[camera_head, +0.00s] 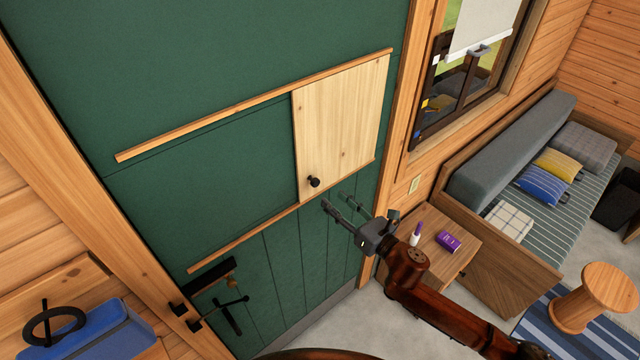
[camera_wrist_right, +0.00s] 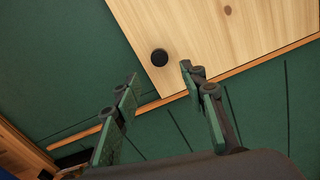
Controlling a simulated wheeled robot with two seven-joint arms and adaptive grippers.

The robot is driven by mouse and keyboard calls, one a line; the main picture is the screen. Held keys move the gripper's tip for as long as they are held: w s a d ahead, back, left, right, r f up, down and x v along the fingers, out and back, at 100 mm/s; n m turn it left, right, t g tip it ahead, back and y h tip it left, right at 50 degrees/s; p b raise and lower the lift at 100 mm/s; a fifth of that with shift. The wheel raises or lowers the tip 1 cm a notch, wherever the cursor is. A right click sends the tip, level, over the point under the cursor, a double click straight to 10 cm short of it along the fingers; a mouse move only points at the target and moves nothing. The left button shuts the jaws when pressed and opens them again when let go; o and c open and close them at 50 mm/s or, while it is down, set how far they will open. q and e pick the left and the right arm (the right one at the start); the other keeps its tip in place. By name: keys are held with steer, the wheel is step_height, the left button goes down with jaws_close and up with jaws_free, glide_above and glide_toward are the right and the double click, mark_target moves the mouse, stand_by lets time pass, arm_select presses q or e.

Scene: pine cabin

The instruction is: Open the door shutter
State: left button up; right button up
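The door shutter (camera_head: 345,120) is a pale wooden panel between two wooden rails on the green door (camera_head: 225,175). It sits at the right end of the rails. Its round black knob (camera_head: 314,181) is near its lower left corner. My right gripper (camera_head: 339,204) is open and empty, just below and right of the knob and apart from it. In the right wrist view the knob (camera_wrist_right: 159,57) shows beyond and between the open fingertips (camera_wrist_right: 157,75). My left gripper is not in view.
The upper rail (camera_head: 255,104) and lower rail (camera_head: 240,238) run left across bare green door. A black door handle (camera_head: 230,304) is at lower left. A wooden side table (camera_head: 435,262) with a purple box (camera_head: 449,242) stands right, near my right arm.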

mark_target(317, 185)
steer(key=p+x, duration=0.2)
steer(key=x, duration=0.5)
steer(key=shift+w+a, duration=0.25)
steer(key=shift+a, duration=0.05)
jaws_close()
stand_by(0.4)
